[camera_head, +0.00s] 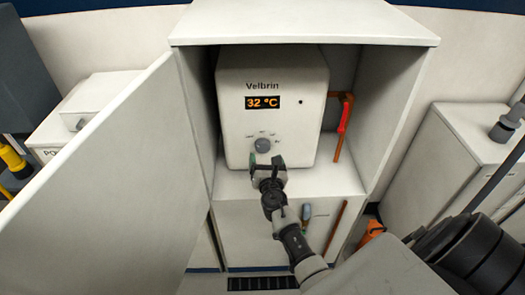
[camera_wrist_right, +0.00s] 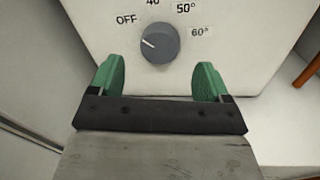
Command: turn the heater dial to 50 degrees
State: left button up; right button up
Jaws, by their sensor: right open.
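The white heater (camera_head: 272,105) marked Velbrin stands in an open cabinet, its orange display (camera_head: 265,102) reading 32 °C. Its round grey dial (camera_head: 263,145) is on the lower front. In the right wrist view the dial (camera_wrist_right: 160,43) has its white mark pointing left and slightly up, nearest the OFF label; 40, 50° and 60° run around its top and right. My right gripper (camera_head: 266,161) is open just below the dial. Its green fingers (camera_wrist_right: 160,80) are spread to either side, short of the dial, with nothing between them. My left gripper is out of view.
The cabinet door (camera_head: 110,180) stands open at the left. A pipe with a red handle (camera_head: 344,115) is right of the heater inside the cabinet. The cabinet's side wall (camera_head: 395,110) bounds the right. The shelf (camera_head: 325,180) before the heater is mostly clear.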

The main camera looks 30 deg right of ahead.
aim_at(263, 150)
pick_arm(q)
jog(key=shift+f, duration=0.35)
pick_arm(e)
jog(key=shift+x, duration=2.3)
jog(key=shift+c, duration=0.2)
